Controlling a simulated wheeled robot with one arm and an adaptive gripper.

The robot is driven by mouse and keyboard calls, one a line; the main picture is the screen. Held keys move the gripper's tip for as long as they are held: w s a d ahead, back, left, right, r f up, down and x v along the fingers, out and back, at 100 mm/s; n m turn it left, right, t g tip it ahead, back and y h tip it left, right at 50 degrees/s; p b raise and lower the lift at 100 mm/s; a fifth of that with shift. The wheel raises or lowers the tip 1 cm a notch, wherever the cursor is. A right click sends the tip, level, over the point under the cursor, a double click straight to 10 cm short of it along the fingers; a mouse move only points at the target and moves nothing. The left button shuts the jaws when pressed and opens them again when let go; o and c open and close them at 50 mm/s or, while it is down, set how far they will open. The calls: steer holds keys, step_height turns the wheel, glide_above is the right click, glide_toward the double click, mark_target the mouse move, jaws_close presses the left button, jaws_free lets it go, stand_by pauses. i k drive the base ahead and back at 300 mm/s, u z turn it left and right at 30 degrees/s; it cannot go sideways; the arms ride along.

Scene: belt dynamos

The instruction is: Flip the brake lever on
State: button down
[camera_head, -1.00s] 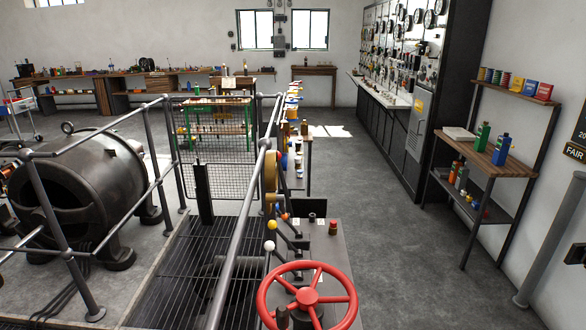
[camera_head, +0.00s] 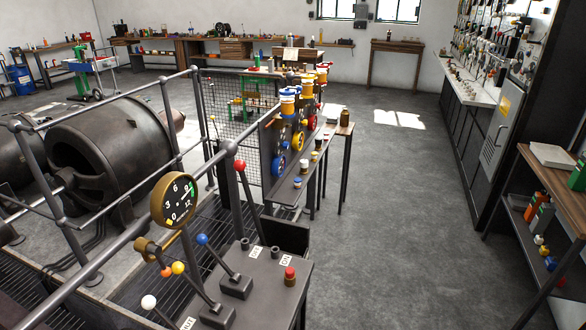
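Several levers with ball knobs stand on a dark grey control desk (camera_head: 262,272) in the lower middle of the head view. One has a red knob (camera_head: 240,165) on a long upright rod, beside the railing. Others have a blue knob (camera_head: 202,239), a yellow knob (camera_head: 178,267) and a white knob (camera_head: 149,302), all leaning left. Small white labels lie on the desk; one (camera_head: 286,260) seems to read "ON". No label naming the brake is legible, so I cannot tell which lever it is. My gripper is not in view.
A round brass-rimmed gauge (camera_head: 174,200) and a metal railing (camera_head: 110,250) stand at the desk's left. A red-capped brass button (camera_head: 290,275) is on the desk. A shelf unit (camera_head: 560,190) is at the right. Open floor (camera_head: 400,220) lies between.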

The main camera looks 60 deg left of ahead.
mark_target(239, 166)
steer(key=i, duration=1.45)
steer(key=u, duration=4.85)
